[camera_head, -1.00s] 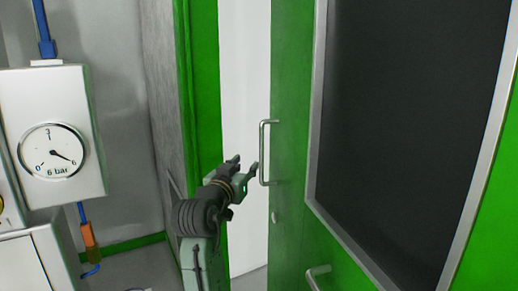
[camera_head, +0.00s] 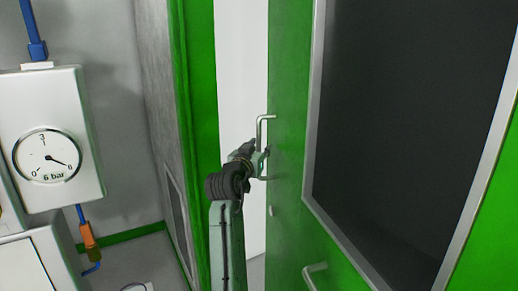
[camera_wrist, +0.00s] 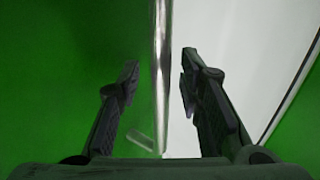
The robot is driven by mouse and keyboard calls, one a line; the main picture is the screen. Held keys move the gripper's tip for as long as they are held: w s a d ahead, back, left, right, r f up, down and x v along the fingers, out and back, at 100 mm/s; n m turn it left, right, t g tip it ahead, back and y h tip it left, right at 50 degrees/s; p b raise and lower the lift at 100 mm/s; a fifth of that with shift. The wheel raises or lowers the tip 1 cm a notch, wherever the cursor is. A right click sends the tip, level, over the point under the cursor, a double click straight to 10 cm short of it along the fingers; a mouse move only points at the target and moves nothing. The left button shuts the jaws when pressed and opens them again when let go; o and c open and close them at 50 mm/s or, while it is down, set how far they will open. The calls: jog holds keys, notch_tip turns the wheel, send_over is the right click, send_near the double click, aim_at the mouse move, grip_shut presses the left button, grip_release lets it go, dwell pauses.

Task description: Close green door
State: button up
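The green door (camera_head: 290,150) stands ajar, with a large dark window (camera_head: 400,120) in a grey frame. A white gap shows between its edge and the green door frame (camera_head: 202,90). A metal bar handle (camera_head: 262,131) stands upright near the door's edge. My gripper (camera_head: 262,158) is at the handle's lower half in the head view. In the wrist view my gripper (camera_wrist: 157,88) is open, with one finger on each side of the upright handle bar (camera_wrist: 159,60). Neither finger clearly touches the bar. The door's green face (camera_wrist: 60,70) lies to the left.
A second metal handle (camera_head: 314,275) sits lower on the green face. A white box with a pressure gauge (camera_head: 46,156) and blue hoses is on the left. A grey wall panel (camera_head: 155,100) stands beside the door frame. White space shows through the gap.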

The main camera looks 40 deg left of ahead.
jog(key=shift+c, duration=0.4)
grip_shut()
dwell(0.4)
